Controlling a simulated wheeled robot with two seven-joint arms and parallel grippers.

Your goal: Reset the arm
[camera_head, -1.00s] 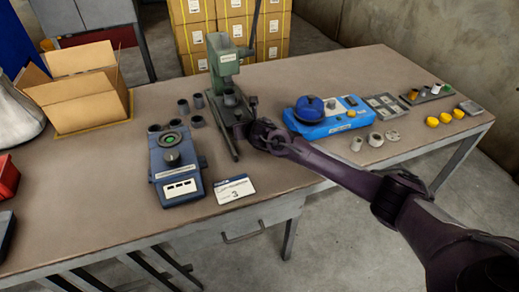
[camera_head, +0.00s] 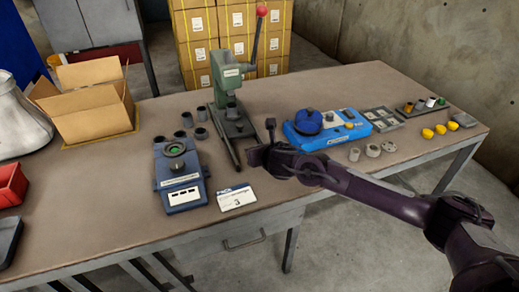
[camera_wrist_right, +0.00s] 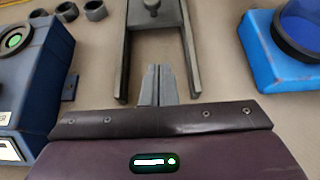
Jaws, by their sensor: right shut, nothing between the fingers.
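My right arm comes in from the right in the head view. Its gripper (camera_head: 262,140) is over the table, just right of the green press (camera_head: 229,95) and left of the blue machine (camera_head: 325,128). In the right wrist view the two fingers (camera_wrist_right: 157,85) are together and hold nothing. They point at the open end of the press's forked base (camera_wrist_right: 190,45), apart from it as far as I can tell. My left gripper is in neither current view.
The blue-grey device (camera_head: 178,172) and a white card (camera_head: 236,198) lie left of the gripper. An open carton (camera_head: 92,100) is at the far left. Yellow cups (camera_head: 440,130) are at the right.

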